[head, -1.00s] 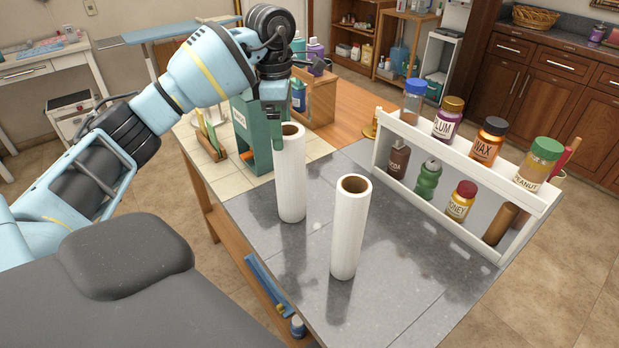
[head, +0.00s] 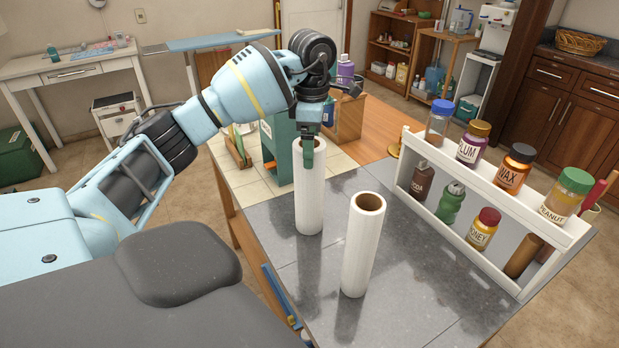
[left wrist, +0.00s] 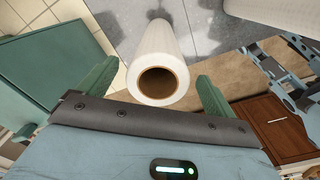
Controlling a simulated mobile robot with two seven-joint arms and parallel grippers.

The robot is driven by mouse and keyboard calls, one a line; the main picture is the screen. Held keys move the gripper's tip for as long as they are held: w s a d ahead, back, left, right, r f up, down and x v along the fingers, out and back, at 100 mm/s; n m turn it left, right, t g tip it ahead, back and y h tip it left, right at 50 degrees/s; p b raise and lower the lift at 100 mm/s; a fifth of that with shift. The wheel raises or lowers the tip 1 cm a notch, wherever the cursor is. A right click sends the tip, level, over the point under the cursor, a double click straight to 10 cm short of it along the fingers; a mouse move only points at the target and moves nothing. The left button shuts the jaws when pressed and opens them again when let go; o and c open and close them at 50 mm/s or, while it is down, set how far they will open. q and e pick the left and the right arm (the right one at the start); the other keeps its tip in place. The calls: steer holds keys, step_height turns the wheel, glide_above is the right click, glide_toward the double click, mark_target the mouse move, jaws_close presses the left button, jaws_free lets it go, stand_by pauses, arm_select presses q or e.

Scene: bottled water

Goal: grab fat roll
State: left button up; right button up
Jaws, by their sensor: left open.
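Two white paper rolls stand upright on the grey tabletop (head: 400,290). The far roll (head: 309,195) is partly hidden at its top by my left gripper (head: 308,145). The near roll (head: 363,250) stands to its right, with its brown core opening showing. Which roll is fatter I cannot tell for sure. My left gripper is open at the top of the far roll. In the left wrist view the far roll (left wrist: 168,45) lies between the two green fingers, with gaps at both sides. Part of the near roll (left wrist: 270,12) shows at the top right. My right gripper is not in view.
A white rack (head: 447,222) with several bottles and jars stands right of the rolls. A green box (head: 279,165) stands close behind the far roll. The front part of the tabletop is clear.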

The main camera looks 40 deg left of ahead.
mark_target(309, 189)
arm_select(q)
steer(key=f, duration=0.5)
steer(key=shift+s+a, duration=0.1)
steer(key=shift+a, duration=0.15)
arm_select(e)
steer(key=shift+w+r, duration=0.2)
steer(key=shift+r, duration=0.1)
arm_select(q)
steer(key=shift+c, duration=0.3)
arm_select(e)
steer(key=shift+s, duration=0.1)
arm_select(q)
steer(key=c, duration=1.3)
steer(key=shift+c, duration=0.2)
